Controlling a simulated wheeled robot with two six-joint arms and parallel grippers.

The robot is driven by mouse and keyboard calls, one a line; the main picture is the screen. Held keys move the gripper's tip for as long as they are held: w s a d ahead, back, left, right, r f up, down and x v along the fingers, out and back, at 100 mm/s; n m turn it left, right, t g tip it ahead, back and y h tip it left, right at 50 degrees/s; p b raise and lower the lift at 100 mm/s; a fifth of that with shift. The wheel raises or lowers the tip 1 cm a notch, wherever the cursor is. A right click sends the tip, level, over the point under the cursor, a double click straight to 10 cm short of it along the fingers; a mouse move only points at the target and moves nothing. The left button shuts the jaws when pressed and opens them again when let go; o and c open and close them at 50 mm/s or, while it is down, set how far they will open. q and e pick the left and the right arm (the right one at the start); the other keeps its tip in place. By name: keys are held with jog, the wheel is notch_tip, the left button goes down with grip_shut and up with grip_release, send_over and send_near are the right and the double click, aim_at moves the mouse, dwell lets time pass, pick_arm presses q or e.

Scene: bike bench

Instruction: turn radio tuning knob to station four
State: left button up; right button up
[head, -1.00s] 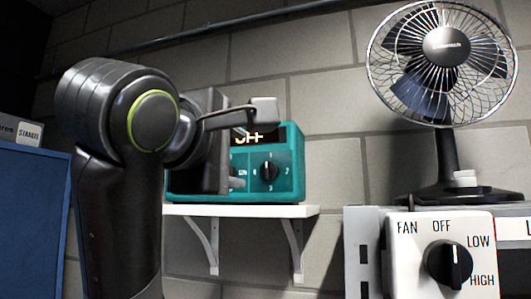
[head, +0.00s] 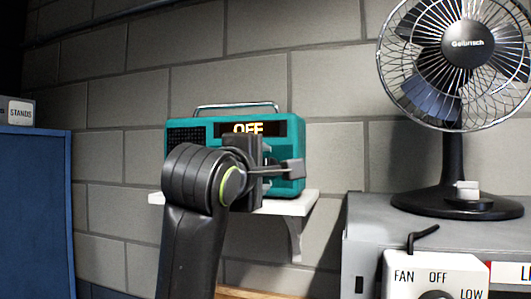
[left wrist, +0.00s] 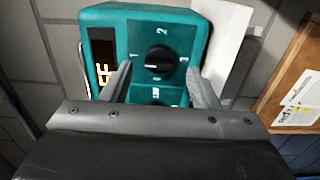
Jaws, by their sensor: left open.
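The teal radio (head: 190,122) stands on a white wall shelf (head: 300,204). Its display reads OFF in the head view. My left gripper (head: 280,168) is in front of the radio's right part and hides the knob there. In the left wrist view the radio (left wrist: 112,18) appears turned, and its black tuning knob (left wrist: 160,60) shows between and just beyond the open fingers (left wrist: 158,82). Numbers 1, 2 and 3 show around the knob; the fourth position is not readable. The fingers look apart from the knob. My right gripper is not in view.
A black desk fan (head: 455,150) stands on a grey cabinet (head: 375,225) at right, with a white fan switch box (head: 445,265) below. A blue cabinet (head: 35,200) is at left. A brown board (left wrist: 290,75) with papers is at the right of the wrist view.

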aim_at(269, 161)
pick_arm(q)
jog(key=shift+p+x, duration=0.45)
jog(key=shift+x, duration=0.95)
jog(key=shift+c, duration=0.2)
jog(key=c, duration=0.9)
